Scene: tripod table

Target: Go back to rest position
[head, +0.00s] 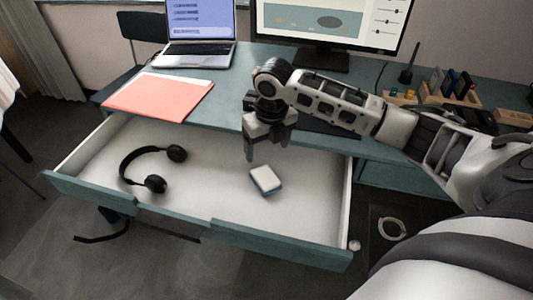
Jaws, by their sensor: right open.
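My right gripper (264,150) is above the back part of an open drawer (205,165), pointing down. It is open and nothing shows between its fingers. Its arm reaches in from the right over the desk. A small white and blue block (265,180) lies in the drawer, just below and in front of the gripper, apart from it. Black headphones (152,168) lie in the left part of the drawer. My left gripper is not in view.
A teal desk (225,105) carries a coral folder (158,95), a laptop (198,45), a monitor (325,25) and a wooden organizer (455,92) with small items at the right. A dark chair (140,45) stands behind at the left. The drawer sticks out towards me.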

